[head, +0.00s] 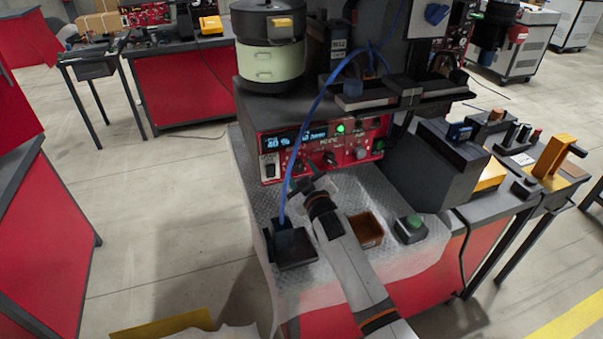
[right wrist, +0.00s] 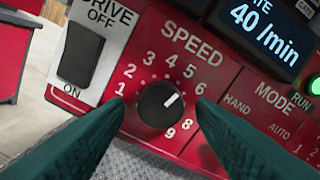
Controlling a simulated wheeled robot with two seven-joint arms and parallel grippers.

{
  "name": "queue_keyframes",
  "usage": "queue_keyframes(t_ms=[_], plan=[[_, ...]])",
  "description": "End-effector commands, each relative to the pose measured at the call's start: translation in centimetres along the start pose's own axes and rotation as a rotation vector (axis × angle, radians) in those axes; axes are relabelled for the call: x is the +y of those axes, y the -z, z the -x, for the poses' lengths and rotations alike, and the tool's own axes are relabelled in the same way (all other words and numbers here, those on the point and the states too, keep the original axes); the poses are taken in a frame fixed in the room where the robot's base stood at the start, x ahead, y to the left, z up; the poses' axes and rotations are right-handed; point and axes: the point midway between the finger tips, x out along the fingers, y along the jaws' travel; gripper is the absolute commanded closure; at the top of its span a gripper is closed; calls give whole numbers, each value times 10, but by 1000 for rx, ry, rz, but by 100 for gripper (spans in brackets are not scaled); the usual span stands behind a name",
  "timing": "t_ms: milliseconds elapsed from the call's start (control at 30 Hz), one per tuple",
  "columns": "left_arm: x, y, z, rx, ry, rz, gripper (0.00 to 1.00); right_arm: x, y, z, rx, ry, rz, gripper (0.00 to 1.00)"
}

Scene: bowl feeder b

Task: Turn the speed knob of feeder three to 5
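The speed knob (right wrist: 160,105) is a round black knob with a white pointer line, on a red panel (right wrist: 140,42) in the right wrist view. Its pointer aims up and right, between the 5 and the 6. My right gripper (right wrist: 162,103) is open, with its dark green fingers on either side of the knob and gaps visible between them and it. In the head view my right gripper (head: 316,184) is in front of the red feeder panel (head: 375,136), below its displays. My left gripper is not in view.
The panel also has a drive switch (right wrist: 80,54), a display reading 40/min (right wrist: 264,22) and a mode section. A blue cable (head: 311,120) hangs in front of the panel. A brown tray (head: 366,230) and a green button box (head: 411,229) are on the table.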

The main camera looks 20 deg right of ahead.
Motion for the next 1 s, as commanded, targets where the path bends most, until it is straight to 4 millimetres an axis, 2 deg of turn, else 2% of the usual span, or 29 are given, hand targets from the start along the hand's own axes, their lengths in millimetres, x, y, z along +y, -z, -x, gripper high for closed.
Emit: queue_keyframes(t_ms=[167,267,367,700,833,1000], plan=[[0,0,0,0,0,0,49,0,0,1,-1,1,1,49],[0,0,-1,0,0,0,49,0,1,9,0,0,1,49],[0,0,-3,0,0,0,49,1,1,23,-1,0,1,49],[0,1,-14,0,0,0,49,1,2,92,1,-1,0,49],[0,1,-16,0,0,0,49,1,1,110,0,0,0,49],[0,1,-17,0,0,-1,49,0,0,120,0,0,0,49]])
